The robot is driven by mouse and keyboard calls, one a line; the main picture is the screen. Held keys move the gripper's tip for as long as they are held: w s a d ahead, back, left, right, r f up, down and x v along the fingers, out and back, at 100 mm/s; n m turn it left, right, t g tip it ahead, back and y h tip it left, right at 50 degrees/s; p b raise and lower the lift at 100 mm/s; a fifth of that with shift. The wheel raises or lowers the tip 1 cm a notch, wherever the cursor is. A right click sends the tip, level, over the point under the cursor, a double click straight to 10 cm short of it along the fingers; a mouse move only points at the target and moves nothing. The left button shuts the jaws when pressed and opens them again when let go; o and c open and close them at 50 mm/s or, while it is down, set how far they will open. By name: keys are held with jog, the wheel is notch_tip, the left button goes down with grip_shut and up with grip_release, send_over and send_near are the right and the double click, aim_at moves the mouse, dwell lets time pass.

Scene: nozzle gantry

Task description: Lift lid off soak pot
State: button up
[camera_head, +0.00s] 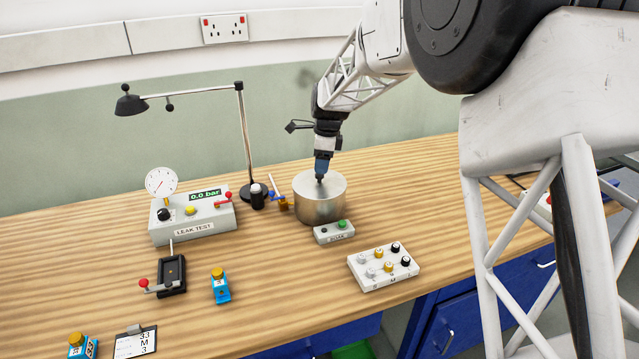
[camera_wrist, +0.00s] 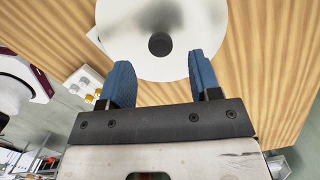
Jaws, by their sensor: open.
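The soak pot (camera_head: 320,208) is a round metal pot on the wooden bench, right of the desk lamp. Its lid (camera_head: 333,184) is on, a flat pale disc; in the wrist view the lid (camera_wrist: 205,25) shows from above. A dark round knob (camera_wrist: 160,44) sits at the lid's middle. My gripper (camera_head: 320,178) points down over the lid. In the wrist view my gripper (camera_wrist: 162,80) has its two blue fingers apart, one to each side of the knob's line, with the knob a little beyond the fingertips. I cannot tell their height above the lid.
A small grey button box (camera_head: 334,231) stands close in front of the pot. A white tray (camera_head: 382,280) of small parts lies to its front right. The leak test box (camera_head: 190,218) and desk lamp (camera_head: 245,140) stand to the left. Bench right of the pot is clear.

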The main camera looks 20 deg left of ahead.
aim_at(320, 179)
jog(key=shift+s+a+f, duration=0.1)
jog(key=shift+a+f, duration=0.1)
jog(key=shift+f, duration=1)
jog(key=shift+a+f, duration=0.15)
jog(key=shift+f, duration=1)
jog(key=shift+c, duration=0.4)
jog(key=c, duration=1)
